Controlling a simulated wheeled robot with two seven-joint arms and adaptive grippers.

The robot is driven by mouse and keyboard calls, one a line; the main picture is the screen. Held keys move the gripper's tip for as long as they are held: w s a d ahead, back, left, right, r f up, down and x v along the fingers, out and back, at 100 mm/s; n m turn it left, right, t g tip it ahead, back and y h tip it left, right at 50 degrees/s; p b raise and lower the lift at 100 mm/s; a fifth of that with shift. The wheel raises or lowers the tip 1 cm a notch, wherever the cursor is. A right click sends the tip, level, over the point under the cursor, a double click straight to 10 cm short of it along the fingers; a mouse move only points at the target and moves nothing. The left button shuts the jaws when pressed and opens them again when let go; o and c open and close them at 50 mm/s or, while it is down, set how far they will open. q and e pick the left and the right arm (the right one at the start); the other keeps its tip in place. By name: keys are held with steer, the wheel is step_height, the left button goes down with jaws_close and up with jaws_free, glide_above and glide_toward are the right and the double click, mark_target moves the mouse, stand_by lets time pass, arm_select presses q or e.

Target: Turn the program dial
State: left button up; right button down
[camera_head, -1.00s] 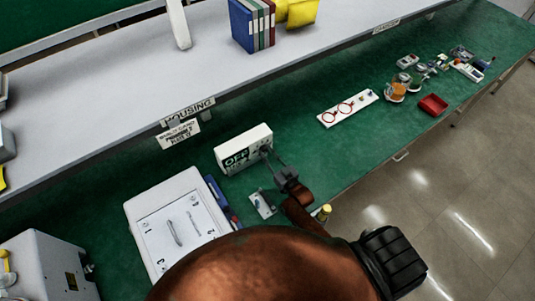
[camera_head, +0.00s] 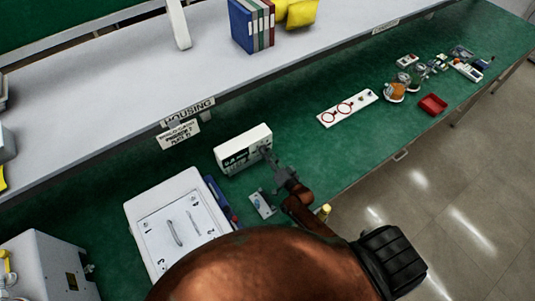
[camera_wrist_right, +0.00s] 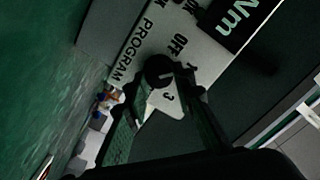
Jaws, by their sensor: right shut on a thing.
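The white tester box (camera_head: 232,146) stands on the green bench, with a dark display on its front; the display text is too small to read. In the right wrist view, the round black program dial (camera_wrist_right: 159,69) sits on the white panel (camera_wrist_right: 140,45) beside the labels "PROGRAM", "OFF" and "3". A pale pointer mark shows on the dial. My right gripper (camera_head: 267,154) is at the right end of the box's front. Its dark fingers (camera_wrist_right: 165,85) are shut on the dial in the right wrist view. The left gripper is not in view.
A white numbered tray (camera_head: 150,215) lies left of my right arm, with a blue item (camera_head: 217,192) beside it. A small plate (camera_head: 262,205) lies below the box. A white board with red rings (camera_head: 347,107) and a red bin (camera_head: 433,104) stand farther right.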

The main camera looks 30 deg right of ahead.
steer(key=m+b, duration=0.1)
steer(key=m, duration=0.8)
steer(key=shift+f+b, duration=0.15)
steer(key=shift+b, duration=0.15)
steer(key=shift+m, duration=0.3)
